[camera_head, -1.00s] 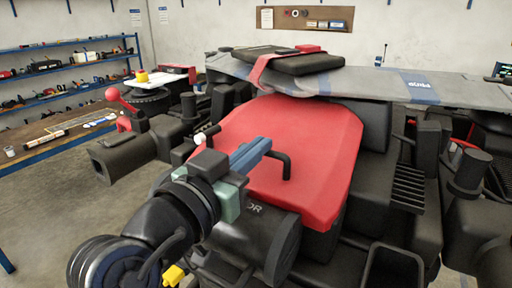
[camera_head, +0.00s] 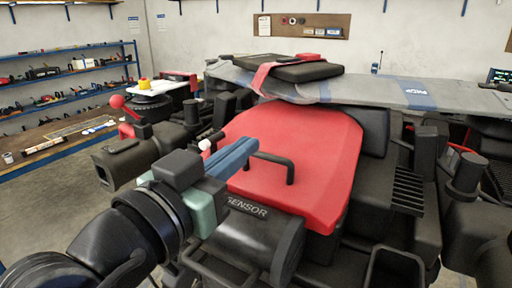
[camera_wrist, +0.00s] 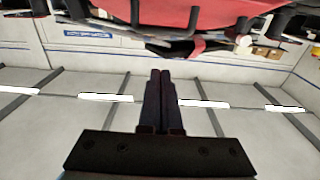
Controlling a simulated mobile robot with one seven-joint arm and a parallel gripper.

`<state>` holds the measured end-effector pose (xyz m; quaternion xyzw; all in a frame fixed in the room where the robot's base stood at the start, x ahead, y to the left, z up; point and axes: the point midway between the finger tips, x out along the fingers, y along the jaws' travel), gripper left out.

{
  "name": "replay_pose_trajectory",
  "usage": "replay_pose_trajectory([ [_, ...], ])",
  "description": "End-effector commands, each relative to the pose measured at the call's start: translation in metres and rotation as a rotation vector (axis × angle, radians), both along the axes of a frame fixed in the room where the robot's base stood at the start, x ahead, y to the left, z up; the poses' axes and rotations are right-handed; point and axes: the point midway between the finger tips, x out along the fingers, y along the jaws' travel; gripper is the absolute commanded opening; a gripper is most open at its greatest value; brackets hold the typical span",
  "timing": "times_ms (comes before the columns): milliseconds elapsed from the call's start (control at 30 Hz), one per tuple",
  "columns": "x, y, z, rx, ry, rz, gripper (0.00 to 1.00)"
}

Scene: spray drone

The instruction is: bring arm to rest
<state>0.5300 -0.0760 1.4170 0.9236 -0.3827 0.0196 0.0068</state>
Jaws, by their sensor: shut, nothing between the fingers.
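My gripper (camera_head: 248,146) reaches in from the lower left in the head view, its blue fingers together in front of the drone's red cover (camera_head: 300,160). It holds nothing. In the wrist view the dark fingers (camera_wrist: 160,76) are pressed together with nothing between them. The drone's black body surrounds the cover, and a black cylinder marked SENSOR (camera_head: 250,236) lies just below my gripper. Whether the fingers touch the cover cannot be told.
A grey wing-like panel (camera_head: 380,88) with a black pad (camera_head: 300,69) spans the back. A workbench (camera_head: 62,141) and blue shelves (camera_head: 70,76) stand at left. Bare floor (camera_head: 60,212) shows between bench and drone. The wrist view shows light strips (camera_wrist: 106,97).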

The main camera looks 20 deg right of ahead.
Motion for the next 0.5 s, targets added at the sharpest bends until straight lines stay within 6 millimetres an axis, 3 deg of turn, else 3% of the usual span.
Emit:
replay_pose_trajectory([
  [267, -0.026, 0.026, -0.006, -0.001, -0.002, 0.002, 0.0],
  [400, -0.024, 0.029, 0.002, -0.014, -0.022, 0.048, 0.0],
  [500, -0.014, 0.032, 0.019, -0.047, -0.073, 0.155, 0.0],
])
